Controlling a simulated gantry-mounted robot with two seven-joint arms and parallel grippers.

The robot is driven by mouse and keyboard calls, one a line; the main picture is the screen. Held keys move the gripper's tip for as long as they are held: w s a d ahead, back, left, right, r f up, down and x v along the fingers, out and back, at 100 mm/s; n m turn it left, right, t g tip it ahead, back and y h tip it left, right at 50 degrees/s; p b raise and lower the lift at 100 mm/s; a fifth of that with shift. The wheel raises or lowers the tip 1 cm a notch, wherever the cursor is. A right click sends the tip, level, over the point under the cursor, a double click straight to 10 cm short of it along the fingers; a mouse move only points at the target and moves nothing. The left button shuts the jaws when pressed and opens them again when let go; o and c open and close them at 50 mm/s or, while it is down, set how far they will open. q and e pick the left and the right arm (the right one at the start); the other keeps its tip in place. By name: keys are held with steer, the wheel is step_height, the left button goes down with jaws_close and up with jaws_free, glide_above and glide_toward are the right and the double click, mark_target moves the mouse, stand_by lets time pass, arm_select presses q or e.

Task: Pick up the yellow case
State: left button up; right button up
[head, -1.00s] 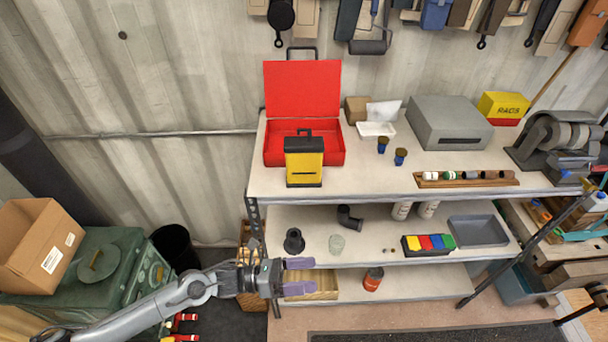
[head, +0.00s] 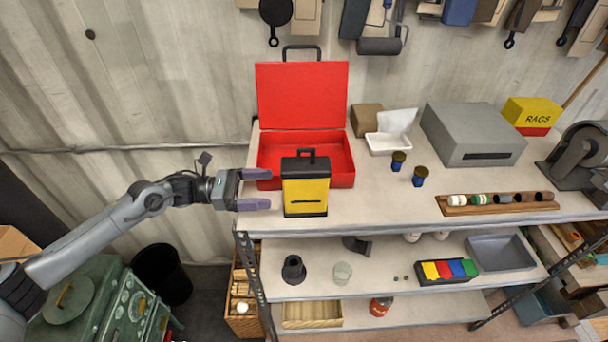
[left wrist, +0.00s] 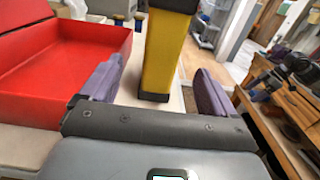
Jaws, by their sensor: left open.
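The yellow case (head: 306,190) has a black top with a handle and a black base. It stands upright on the top shelf, in front of the open red toolbox (head: 302,95). My left gripper (head: 262,190) is open, just left of the case, with its purple fingers pointing toward it. In the left wrist view the yellow case (left wrist: 163,55) stands ahead, between the lines of the two fingers (left wrist: 155,88). The fingers do not appear to touch it. The red toolbox (left wrist: 60,65) is close by the left finger there. My right gripper is not in view.
Right of the toolbox are a white tray (head: 388,145), two small blue cups (head: 398,162), a grey box (head: 473,135) and a wooden rack (head: 497,203). The shelf between the case and the rack is clear. Lower shelves (head: 390,280) hold small items.

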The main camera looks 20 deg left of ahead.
mark_target(303, 188)
arm_select(q)
steer(key=p+x, duration=0.1)
steer(key=x, duration=0.3)
steer(key=shift+d, duration=0.35)
steer(key=shift+w+d+f+p, duration=0.1)
steer(key=shift+w+d+p, duration=0.05)
steer(key=shift+d+p, duration=0.2)
steer(key=p+x, duration=0.2)
steer(key=x, duration=0.2)
steer(key=shift+w+d+f, duration=0.15)
steer(key=shift+w+d+f+p, duration=0.1)
steer(key=shift+w+d+p, duration=0.05)
steer(key=shift+d+p, duration=0.15)
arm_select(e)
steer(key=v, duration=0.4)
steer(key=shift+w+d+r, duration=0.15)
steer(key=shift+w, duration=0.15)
arm_select(q)
steer(key=c, duration=1.4)
steer(key=shift+r, duration=0.25)
